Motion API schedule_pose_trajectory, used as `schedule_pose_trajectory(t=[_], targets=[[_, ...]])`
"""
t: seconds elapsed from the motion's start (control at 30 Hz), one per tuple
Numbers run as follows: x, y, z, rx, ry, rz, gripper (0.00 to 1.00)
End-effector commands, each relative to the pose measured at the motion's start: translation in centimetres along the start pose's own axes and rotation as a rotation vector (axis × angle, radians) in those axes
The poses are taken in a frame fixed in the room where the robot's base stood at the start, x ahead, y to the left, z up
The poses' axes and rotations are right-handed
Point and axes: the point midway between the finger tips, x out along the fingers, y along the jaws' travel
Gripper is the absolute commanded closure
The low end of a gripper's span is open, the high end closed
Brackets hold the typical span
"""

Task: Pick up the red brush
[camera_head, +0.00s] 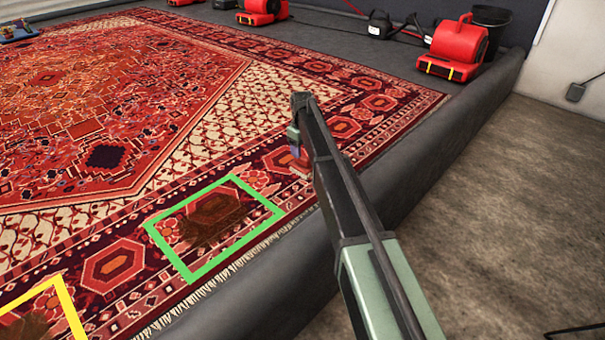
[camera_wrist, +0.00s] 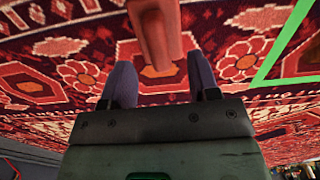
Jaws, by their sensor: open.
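The red brush shows in the wrist view (camera_wrist: 155,30) as a plain red handle-like shape, entering from the top edge and reaching toward the gap between my fingers. My gripper (camera_wrist: 160,72) is open, with one dark finger on each side of the near end of the brush. I cannot tell whether either finger touches it. In the head view, my gripper (camera_head: 294,143) is low over the rug's border, and a small reddish part of the brush (camera_head: 300,162) shows just below it. The arm hides much of that spot.
The patterned red rug (camera_head: 150,60) lies in a pit with a raised dark rim (camera_head: 250,310). A green frame (camera_head: 213,228) and a yellow frame (camera_head: 67,305) surround dark stains. Red blowers (camera_head: 455,50) and a black bucket (camera_head: 490,18) stand at the back.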

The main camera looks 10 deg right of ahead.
Motion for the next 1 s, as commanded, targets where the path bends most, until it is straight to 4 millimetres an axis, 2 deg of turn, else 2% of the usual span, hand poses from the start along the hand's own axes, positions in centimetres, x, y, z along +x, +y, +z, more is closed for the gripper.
schedule_pose_trajectory(t=[0.07,0.3,0.37,0.57,0.93,1.0], targets=[[0.4,0.0,0.0,0.0,0.0,0.0,0.45],[5.0,0.1,-0.1,0.001,0.0,0.0,0.45],[5.4,0.1,-0.1,0.001,0.0,0.0,0.45],[5.0,0.1,-0.1,0.001,0.0,0.0,0.45],[4.9,0.1,-0.1,0.001,0.0,0.0,1.0],[4.9,0.1,-0.1,0.001,0.0,0.0,1.0]])
